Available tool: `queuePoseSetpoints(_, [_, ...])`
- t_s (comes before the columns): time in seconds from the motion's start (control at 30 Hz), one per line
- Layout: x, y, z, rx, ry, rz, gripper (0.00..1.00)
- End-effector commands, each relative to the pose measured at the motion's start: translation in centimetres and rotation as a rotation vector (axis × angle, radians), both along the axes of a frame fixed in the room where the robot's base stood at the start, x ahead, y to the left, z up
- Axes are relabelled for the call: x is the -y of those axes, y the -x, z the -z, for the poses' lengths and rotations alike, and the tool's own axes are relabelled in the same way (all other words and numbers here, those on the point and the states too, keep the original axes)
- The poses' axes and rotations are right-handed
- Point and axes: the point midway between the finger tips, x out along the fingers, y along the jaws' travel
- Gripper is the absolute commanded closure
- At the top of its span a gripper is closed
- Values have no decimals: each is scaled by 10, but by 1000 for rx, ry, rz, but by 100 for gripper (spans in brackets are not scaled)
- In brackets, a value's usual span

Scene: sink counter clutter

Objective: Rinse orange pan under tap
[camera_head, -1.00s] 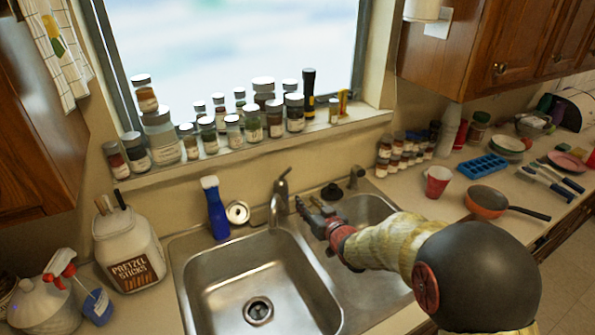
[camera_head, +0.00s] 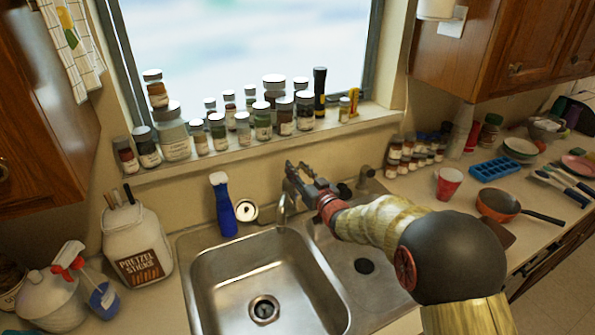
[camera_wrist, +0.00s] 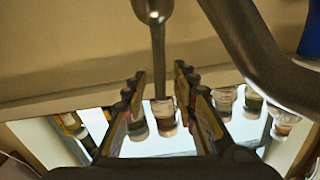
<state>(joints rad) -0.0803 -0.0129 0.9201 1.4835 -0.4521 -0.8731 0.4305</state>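The orange pan (camera_head: 496,204) sits on the counter right of the sink, its dark handle pointing right. The metal tap (camera_head: 283,207) stands behind the sink, its upper part partly hidden by my gripper. My gripper (camera_head: 294,172) is raised at the top of the tap. In the wrist view my gripper (camera_wrist: 160,75) has its fingers spread, with the thin tap lever (camera_wrist: 158,50) showing between them. I cannot tell whether they touch it. The curved spout (camera_wrist: 255,55) passes to the right. No water is visible.
The left basin (camera_head: 215,285) is empty. My arm crosses the right basin (camera_head: 335,250). A blue bottle (camera_head: 224,210) stands behind the sink. Jars (camera_head: 262,122) line the sill. A red cup (camera_head: 448,184) and blue tray (camera_head: 496,168) are near the pan.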

Motion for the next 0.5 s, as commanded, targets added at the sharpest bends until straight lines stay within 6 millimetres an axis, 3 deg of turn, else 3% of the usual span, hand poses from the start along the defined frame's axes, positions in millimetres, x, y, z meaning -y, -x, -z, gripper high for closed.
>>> queuePoseSetpoints(0.27, [-1, -2, 0, -1, 0, 0, 72])
queuePoseSetpoints(0.5, [-1, -2, 0, -1, 0, 0, 85])
